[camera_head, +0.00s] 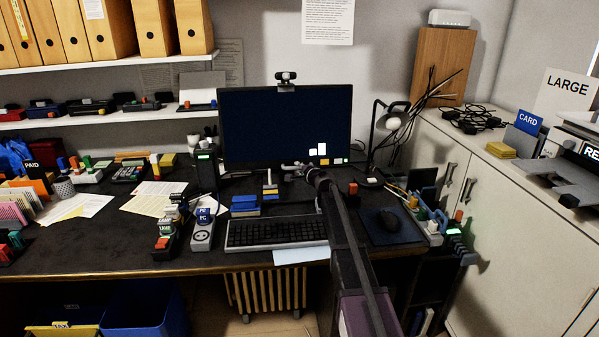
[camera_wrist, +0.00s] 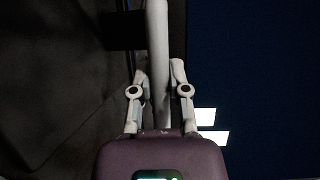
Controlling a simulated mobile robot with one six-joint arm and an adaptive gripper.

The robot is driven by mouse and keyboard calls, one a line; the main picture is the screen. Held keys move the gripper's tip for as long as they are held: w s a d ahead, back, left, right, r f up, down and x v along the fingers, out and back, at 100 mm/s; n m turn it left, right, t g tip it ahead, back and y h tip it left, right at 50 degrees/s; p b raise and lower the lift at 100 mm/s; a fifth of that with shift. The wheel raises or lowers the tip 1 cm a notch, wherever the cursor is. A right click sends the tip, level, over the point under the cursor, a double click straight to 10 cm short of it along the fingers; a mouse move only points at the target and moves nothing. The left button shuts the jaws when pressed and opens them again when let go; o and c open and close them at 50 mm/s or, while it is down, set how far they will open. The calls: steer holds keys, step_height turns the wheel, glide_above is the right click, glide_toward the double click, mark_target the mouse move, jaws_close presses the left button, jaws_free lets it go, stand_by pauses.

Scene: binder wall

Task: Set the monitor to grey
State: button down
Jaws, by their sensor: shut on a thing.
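The monitor (camera_head: 265,120) stands at the back of the desk, its screen dark navy with small pale blocks (camera_head: 322,149) at the lower right. Its dark screen fills the right of the wrist view (camera_wrist: 260,70). My gripper (camera_head: 287,166) is at the monitor's lower edge, in front of it. In the wrist view my gripper (camera_wrist: 160,75) has its fingers on both sides of a long pale bar (camera_wrist: 157,40) and is shut on it. The bar runs alongside the screen; I cannot tell what it belongs to. Its near end is hidden by my gripper's body.
A desk lamp (camera_head: 380,130) stands right of the monitor.

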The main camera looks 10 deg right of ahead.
steer(key=shift+w+f, duration=0.35)
steer(key=shift+w, duration=0.45)
steer(key=c, duration=0.6)
jaws_free()
steer(key=shift+s, duration=0.15)
